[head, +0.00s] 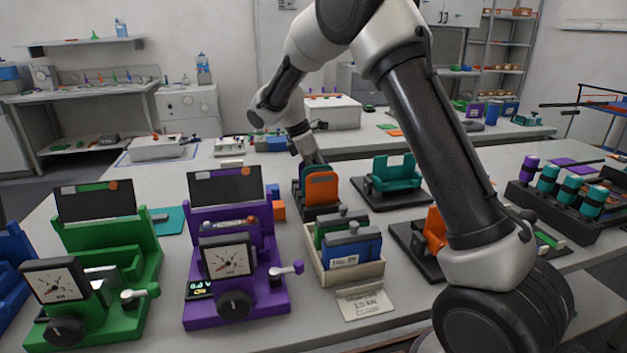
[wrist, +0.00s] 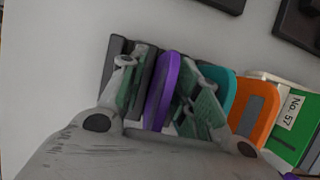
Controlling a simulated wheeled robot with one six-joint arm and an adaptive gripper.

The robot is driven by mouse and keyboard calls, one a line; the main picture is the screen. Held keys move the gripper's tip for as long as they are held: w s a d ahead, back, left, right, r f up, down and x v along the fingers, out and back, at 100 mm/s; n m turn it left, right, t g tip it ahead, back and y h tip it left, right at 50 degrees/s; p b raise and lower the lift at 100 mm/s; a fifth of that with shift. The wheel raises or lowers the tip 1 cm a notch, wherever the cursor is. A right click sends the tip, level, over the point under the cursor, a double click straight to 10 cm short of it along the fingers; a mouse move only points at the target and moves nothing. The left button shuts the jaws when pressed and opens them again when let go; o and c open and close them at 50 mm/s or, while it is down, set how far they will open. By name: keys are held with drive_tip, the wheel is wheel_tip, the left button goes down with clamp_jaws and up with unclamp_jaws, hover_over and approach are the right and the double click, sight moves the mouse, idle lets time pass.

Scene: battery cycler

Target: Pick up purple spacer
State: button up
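The purple spacer (wrist: 163,88) stands upright in the dark rack (wrist: 112,72) in the wrist view, with a teal spacer (wrist: 222,92) and an orange spacer (wrist: 254,112) to its right. My gripper (wrist: 158,66) reaches down over the rack with one finger on each side of the purple spacer. The fingers look apart, with a slight gap on the left; contact on the right cannot be told. In the head view my gripper (head: 312,160) is at the back of the rack, behind the orange spacer (head: 321,187); the purple spacer is hidden there.
A cream box (head: 346,275) with green and blue cases stands in front of the rack. A purple cycler (head: 235,275) and a green one (head: 105,265) stand left. A teal fixture (head: 393,178) and an orange piece on a dark base (head: 436,230) stand right.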

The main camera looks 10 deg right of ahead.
clamp_jaws()
drive_tip(key=shift+r, duration=0.15)
